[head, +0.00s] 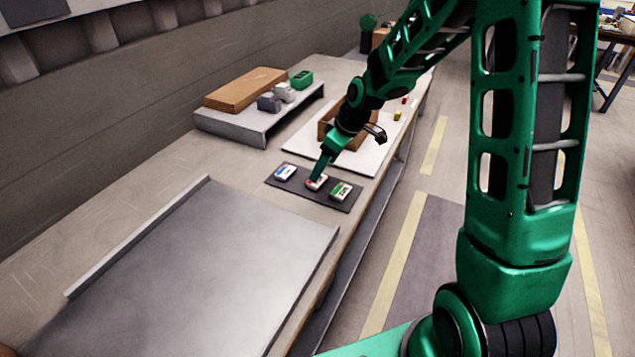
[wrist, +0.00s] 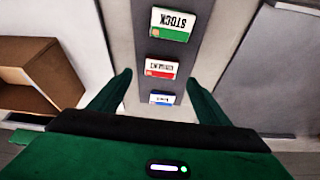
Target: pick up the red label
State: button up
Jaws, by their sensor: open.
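The red label (wrist: 161,68) is a small white block with a red band. It lies on a dark mat between a green label and a blue label. In the head view the red label (head: 317,182) is the middle one, partly hidden by my gripper. My gripper (head: 318,176) points down over it. In the wrist view my gripper (wrist: 160,82) is open, with one green finger on each side of the row, and the red label shows between and slightly beyond the fingertips. I cannot tell whether the fingers touch it.
The green label (head: 341,190) and blue label (head: 286,172) lie close on either side on the dark mat (head: 312,194). A brown wooden box (wrist: 45,70) stands nearby on a white board (head: 372,163). A raised shelf (head: 232,122) holds several blocks. A grey metal plate (head: 215,265) lies in front.

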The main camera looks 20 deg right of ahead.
aim_at(320, 180)
jog(key=shift+x, duration=2.75)
jog(key=shift+s, duration=0.15)
jog(key=c, duration=1.3)
